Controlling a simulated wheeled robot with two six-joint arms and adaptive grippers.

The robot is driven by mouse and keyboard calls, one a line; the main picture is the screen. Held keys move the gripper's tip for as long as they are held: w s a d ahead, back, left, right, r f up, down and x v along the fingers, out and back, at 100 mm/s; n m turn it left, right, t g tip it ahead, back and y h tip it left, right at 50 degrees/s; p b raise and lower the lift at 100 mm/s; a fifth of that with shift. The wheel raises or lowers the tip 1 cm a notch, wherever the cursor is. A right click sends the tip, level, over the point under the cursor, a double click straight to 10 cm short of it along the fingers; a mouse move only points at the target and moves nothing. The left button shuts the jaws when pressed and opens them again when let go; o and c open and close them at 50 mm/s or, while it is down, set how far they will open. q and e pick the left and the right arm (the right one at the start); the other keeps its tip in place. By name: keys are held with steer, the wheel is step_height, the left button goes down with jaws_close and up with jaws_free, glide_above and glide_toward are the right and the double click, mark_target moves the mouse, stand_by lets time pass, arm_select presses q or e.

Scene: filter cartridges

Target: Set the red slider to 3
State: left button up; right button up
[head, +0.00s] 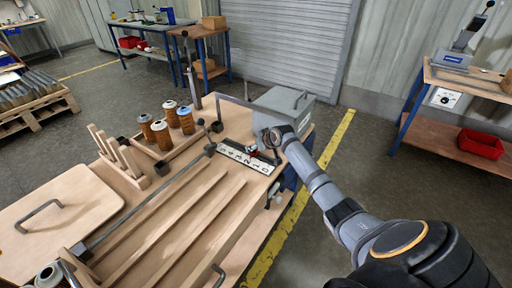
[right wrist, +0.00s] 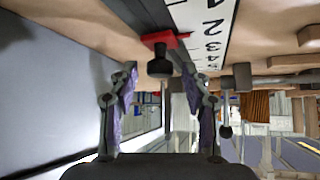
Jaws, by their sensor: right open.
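The red slider (head: 252,153) sits on a dark rail along the white number scale (head: 232,154) at the bench's far right part. In the right wrist view the red slider (right wrist: 176,41) carries a black knob (right wrist: 160,66), with the digits 2, 3 and 4 of the scale (right wrist: 205,15) beside it. The slider lies roughly level with 2 to 3; I cannot tell its exact setting. My right gripper (right wrist: 160,84) is open, its two fingers apart on either side of the knob, no contact visible. In the head view my right gripper (head: 270,140) hides part of the rail. My left gripper is out of view.
A grey box with a handle (head: 283,103) stands just behind my right gripper. Several filter cartridges (head: 161,134) stand in a wooden tray to the left. Long wooden rails (head: 190,210) and a wooden lid (head: 65,208) fill the bench's near part.

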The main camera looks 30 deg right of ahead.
steer(key=shift+c, duration=0.3)
jaws_close()
steer(key=shift+w, duration=0.1)
